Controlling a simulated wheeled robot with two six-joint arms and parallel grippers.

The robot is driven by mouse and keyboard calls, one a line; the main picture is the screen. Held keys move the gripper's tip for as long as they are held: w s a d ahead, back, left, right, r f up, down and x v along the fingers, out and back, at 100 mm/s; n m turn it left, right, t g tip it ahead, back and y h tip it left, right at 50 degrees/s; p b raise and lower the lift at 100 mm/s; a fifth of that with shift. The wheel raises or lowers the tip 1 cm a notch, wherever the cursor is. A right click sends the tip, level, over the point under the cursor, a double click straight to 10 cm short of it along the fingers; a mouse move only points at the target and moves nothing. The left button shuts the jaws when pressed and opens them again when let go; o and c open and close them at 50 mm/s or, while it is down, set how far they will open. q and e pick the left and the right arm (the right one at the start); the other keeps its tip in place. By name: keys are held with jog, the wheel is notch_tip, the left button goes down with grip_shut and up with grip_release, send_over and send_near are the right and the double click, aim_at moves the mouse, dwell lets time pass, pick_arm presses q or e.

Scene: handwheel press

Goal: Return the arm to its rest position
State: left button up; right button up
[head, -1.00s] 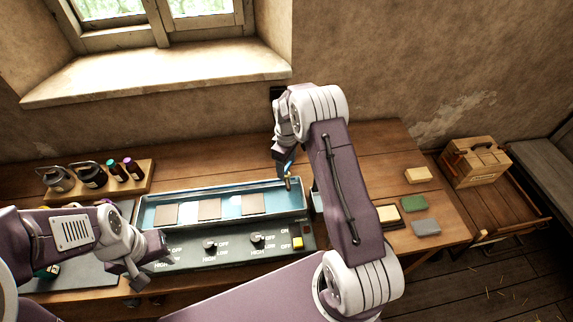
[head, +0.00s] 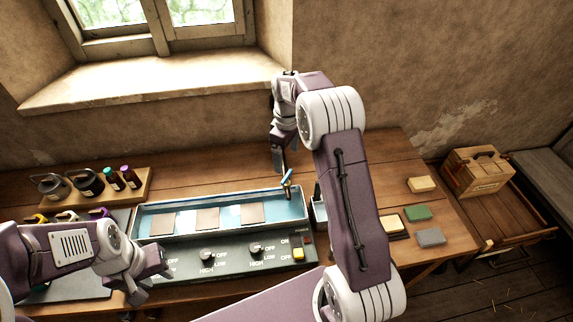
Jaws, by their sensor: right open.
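My right arm reaches up the middle of the head view and bends over to the back of the bench. Its gripper (head: 278,160) points down, open with nothing seen in it, behind and left of the small brass and blue tap (head: 287,182), apart from it. My left gripper (head: 151,283) is low at the left, in front of the control panel's left end; its fingers look spread and empty. The blue trough (head: 180,207) holds several flat brownish plates. The grey panel (head: 230,262) in front has dark knobs and a yellow and red switch.
A wooden rack (head: 135,187) with jugs and bottles stands at the back left. Sponges and coloured blocks, one green (head: 417,212), lie on the bench at right. A wooden box (head: 478,172) sits beyond. The window wall closes off the back.

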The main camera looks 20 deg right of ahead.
dwell(0.4)
jog(key=s+a+f+m+b, duration=0.2)
jog(key=s+f, duration=0.1)
jog(key=s, duration=0.4)
jog(key=s+a+f+m+b, duration=0.2)
jog(key=s+f+m+b, duration=0.1)
jog(key=s, duration=0.4)
jog(key=s+a+f+m+t+b, duration=0.1)
jog(key=s+a+f+m+b, duration=0.1)
jog(key=s, duration=0.6)
jog(key=shift+a+f+m+b, duration=0.35)
jog(key=shift+f+m+b, duration=0.15)
jog(key=shift+f, duration=0.25)
jog(key=shift+s, duration=0.1)
dwell(4.5)
